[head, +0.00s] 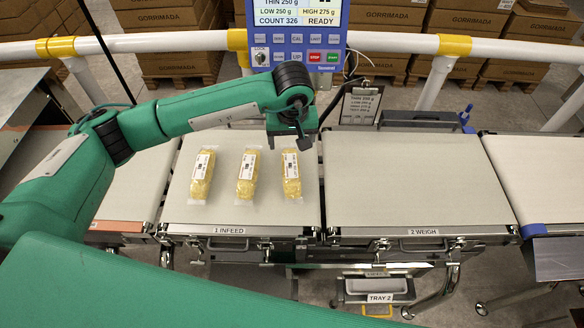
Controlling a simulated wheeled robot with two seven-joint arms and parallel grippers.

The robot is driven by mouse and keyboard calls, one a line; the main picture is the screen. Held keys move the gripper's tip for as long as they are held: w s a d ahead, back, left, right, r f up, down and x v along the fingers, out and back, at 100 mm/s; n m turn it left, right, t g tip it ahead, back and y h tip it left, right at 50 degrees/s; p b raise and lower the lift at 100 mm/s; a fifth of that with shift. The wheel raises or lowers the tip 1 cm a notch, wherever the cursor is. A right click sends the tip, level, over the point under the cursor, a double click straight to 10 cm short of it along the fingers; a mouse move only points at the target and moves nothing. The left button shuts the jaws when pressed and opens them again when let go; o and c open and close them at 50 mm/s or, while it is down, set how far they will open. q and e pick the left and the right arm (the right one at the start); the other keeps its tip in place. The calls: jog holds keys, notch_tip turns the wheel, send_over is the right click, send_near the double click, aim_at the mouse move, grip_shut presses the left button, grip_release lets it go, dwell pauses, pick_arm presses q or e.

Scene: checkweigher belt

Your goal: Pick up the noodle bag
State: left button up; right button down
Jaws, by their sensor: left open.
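Three noodle bags, clear packs with yellow contents and white labels, lie side by side on the infeed belt (224,212). They are the left bag (201,175), the middle bag (246,174) and the right bag (291,175). My left gripper (290,143) is open and empty. In the head view it appears just beyond the far end of the right bag, apparently above the belt; its exact height is hard to tell. The black gripper body partly hides its fingers. My right gripper is not in view.
The empty weigh belt (412,180) adjoins the infeed belt on the right. A white rail (402,44) runs across the back. Tray 2 (378,286) sits below the front edge.

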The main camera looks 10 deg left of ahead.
aim_at(291, 167)
pick_arm(q)
jog(key=f, duration=0.2)
jog(key=f+p, duration=0.1)
jog(key=f, duration=0.2)
jog(key=w+f+p, duration=0.1)
jog(key=f, duration=0.2)
jog(key=shift+a, duration=0.15)
jog(key=shift+s+f+p, duration=0.15)
jog(key=shift+f+p, duration=0.15)
jog(key=shift+p, duration=0.3)
notch_tip(291, 167, down, 4)
jog(key=shift+s+f+p, duration=0.1)
jog(key=shift+s+p, duration=0.05)
jog(key=shift+p, duration=1.05)
jog(key=shift+f, duration=0.3)
jog(key=shift+c, duration=0.3)
jog(key=c, duration=1.2)
jog(key=shift+r, duration=0.1)
